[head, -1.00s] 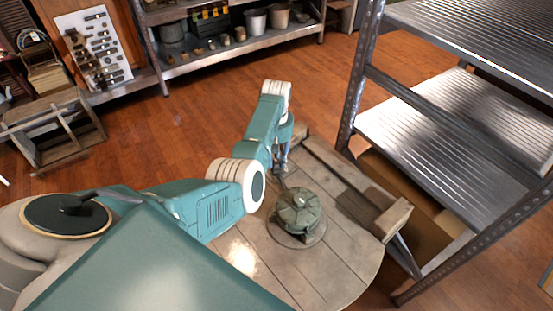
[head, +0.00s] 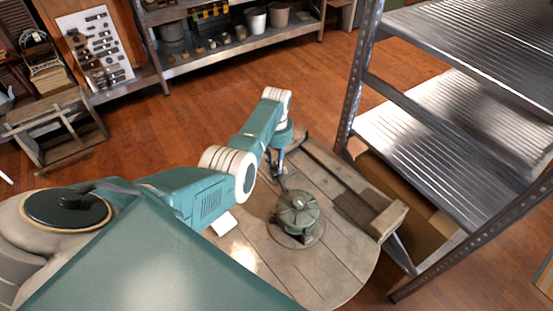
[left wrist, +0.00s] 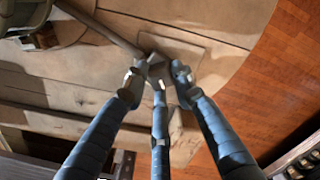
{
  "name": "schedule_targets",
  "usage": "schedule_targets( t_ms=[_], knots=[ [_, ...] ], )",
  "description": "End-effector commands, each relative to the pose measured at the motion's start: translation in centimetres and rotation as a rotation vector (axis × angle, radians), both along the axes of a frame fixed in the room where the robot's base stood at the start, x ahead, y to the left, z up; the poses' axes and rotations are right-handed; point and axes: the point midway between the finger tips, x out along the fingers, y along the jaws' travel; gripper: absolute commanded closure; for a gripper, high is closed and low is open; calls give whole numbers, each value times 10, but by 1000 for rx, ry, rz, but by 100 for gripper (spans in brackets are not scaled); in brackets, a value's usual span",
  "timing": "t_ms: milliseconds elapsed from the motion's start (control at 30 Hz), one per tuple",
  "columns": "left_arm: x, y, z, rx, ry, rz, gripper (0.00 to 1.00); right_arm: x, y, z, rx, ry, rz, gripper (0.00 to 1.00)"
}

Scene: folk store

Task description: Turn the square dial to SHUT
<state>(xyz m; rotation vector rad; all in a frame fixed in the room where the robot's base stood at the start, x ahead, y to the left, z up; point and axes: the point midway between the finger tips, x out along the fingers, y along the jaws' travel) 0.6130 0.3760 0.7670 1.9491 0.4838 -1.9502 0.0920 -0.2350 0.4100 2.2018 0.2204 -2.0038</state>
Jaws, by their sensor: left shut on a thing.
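A dark green, faceted, round-topped device (head: 297,208) stands on a round base plate on the wooden table. A thin rod sticks out from it toward my left gripper. I cannot make out a SHUT mark or any lettering on it. My left gripper (head: 280,168) is at the far side of the device, its fingers partly hidden by the arm. In the left wrist view, my gripper's fingers (left wrist: 158,78) are closed around the end of the rod (left wrist: 112,35). A flat square plate (left wrist: 205,58) lies on the table beneath the fingertips. My right gripper is not in view.
The round-edged wooden table (head: 330,275) has a raised wooden beam (head: 390,222) along its far right side. A metal shelf unit (head: 430,130) stands close on the right. The near tabletop is mostly clear.

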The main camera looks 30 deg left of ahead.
Motion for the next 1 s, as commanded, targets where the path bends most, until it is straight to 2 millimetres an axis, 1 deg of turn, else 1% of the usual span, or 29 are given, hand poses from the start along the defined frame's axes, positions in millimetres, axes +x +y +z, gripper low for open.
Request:
schedule_targets(
  t_ms=[33, 200, 700, 1000],
  knots=[
    [-1, 1, 2, 1, 3, -42, 100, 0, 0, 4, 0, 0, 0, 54],
    [-1, 1, 2, 0, 2, -204, 100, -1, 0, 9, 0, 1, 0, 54],
    [0, 1, 0, 1, 2, -667, 100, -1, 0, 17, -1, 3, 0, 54],
    [0, 1, 0, 0, 0, -868, 100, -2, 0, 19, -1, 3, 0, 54]
  ],
)
